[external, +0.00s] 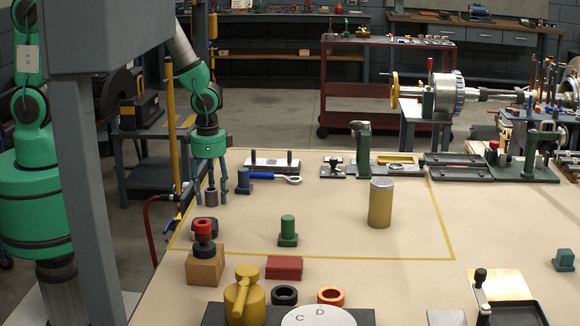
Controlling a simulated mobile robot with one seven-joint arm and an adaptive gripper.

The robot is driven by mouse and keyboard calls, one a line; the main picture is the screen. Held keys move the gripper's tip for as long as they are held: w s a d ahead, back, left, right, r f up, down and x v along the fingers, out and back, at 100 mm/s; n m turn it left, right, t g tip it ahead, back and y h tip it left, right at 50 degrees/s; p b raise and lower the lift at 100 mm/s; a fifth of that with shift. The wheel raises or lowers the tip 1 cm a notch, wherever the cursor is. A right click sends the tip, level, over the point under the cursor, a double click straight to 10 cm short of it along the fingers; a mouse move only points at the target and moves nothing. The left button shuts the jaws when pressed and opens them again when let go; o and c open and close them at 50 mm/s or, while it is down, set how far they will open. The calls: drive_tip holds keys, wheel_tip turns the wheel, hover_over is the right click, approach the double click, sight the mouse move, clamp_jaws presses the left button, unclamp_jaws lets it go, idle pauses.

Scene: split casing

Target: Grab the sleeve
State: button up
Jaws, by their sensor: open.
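My gripper (210,189) points down over the far left part of the bench, inside the yellow outline. Its fingers are spread and open. A small dark grey cylinder (211,198), possibly the sleeve, shows low between the fingers. I cannot tell whether any finger touches it. No label marks any part as the sleeve. A dark blue part (240,181) stands just right of the fingers.
A green part (288,231) and a yellow perforated canister (380,204) stand inside the outline. A blue-handled wrench (274,178) lies behind. The outline's middle is mostly clear.

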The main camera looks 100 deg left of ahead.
clamp_jaws()
drive_tip(key=shift+r, duration=0.15)
drive_tip(key=shift+r, duration=0.5)
drive_tip(key=shift+s+r+p, duration=0.25)
drive_tip(key=shift+r+p, duration=0.1)
drive_tip(key=shift+r, duration=0.3)
drive_tip(key=shift+s+r+p, duration=0.25)
drive_tip(key=shift+r+p, duration=0.05)
drive_tip(key=shift+r, duration=0.3)
drive_tip(key=s+d+r+p, duration=0.1)
drive_tip(key=s+p, duration=0.1)
drive_tip(key=s, duration=1.3)
drive_tip(key=shift+d, duration=0.4)
drive_tip(key=shift+r, duration=0.1)
